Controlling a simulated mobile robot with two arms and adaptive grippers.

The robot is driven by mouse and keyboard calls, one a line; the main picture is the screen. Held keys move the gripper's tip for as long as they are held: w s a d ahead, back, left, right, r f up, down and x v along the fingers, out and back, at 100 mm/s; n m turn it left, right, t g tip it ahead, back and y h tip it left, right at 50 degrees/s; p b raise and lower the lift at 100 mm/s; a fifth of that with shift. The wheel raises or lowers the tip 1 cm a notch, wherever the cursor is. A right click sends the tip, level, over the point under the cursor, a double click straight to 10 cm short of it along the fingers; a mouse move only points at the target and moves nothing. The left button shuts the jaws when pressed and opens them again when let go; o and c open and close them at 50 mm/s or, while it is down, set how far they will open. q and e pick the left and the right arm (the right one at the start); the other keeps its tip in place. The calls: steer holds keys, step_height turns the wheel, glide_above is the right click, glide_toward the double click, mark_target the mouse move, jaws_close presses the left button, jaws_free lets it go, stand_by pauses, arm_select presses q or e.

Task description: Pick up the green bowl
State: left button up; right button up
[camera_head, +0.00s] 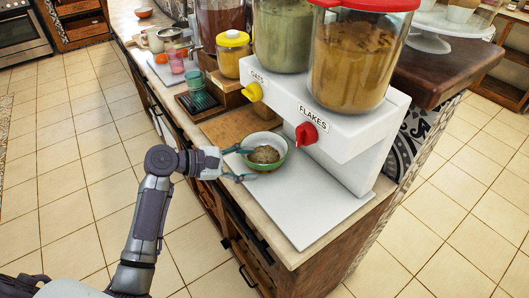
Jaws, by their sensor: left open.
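The green bowl (279,163) stands upright on the counter under the cereal dispenser and has a white inside with brown food in it. My left gripper (236,164) is open at the bowl's left side, with its two fingers spread toward the rim. I cannot tell whether the fingers touch the bowl. My right gripper does not show.
The cereal dispenser (375,132) with a red knob (306,134) and a yellow knob (252,92) stands right behind the bowl. A light board (305,222) lies in front. Glasses, a jar (232,58) and cups stand further left. Free floor is at left.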

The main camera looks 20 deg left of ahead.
mark_target(270, 164)
arm_select(q)
steer(key=x, duration=0.7)
steer(key=shift+f+p, duration=0.1)
steer(key=shift+p, duration=0.2)
jaws_close()
